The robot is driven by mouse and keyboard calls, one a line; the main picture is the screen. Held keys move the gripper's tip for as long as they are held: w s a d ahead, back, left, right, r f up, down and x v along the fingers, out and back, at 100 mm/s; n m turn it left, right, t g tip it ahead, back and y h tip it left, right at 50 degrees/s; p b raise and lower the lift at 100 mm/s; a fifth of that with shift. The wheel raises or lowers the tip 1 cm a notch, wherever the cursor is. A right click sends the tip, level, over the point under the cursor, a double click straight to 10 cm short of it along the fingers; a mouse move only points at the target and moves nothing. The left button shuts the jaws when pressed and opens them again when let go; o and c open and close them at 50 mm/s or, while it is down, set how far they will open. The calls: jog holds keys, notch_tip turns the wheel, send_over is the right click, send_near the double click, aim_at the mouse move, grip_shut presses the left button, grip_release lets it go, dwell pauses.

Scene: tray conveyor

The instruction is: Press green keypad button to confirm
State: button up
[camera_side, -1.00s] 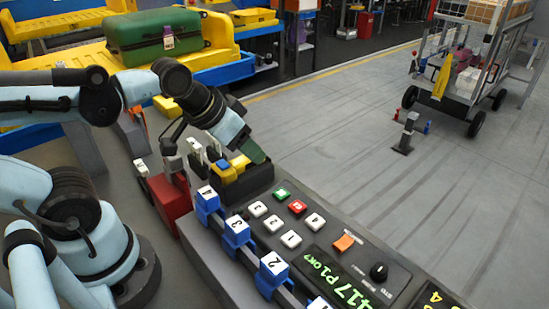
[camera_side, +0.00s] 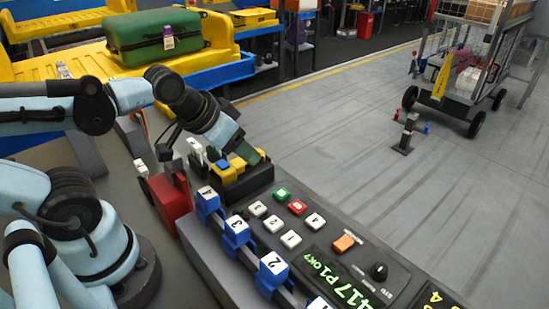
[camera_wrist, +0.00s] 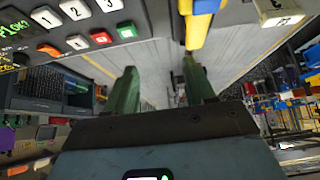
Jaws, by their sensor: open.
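The green keypad button (camera_side: 281,193) sits at the far end of the dark keypad panel (camera_side: 330,232), beside the red button (camera_side: 297,207). The green button (camera_wrist: 127,30) also shows at the upper left in the wrist view, beyond the left finger and apart from it. My gripper (camera_wrist: 160,68) is open and empty, with two green fingers spread apart. In the side view its end is partly hidden near a yellow block with a blue top (camera_side: 230,170), up and left of the green button. I cannot tell whether it touches that block.
White number keys (camera_side: 274,223), an orange switch (camera_side: 345,242), a black knob (camera_side: 379,271) and a lit green display (camera_side: 338,277) share the panel. Numbered blue-and-white blocks (camera_side: 238,231) line its left edge. A red box (camera_side: 167,197) stands left.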

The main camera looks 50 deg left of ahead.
grip_shut()
dwell(1.6)
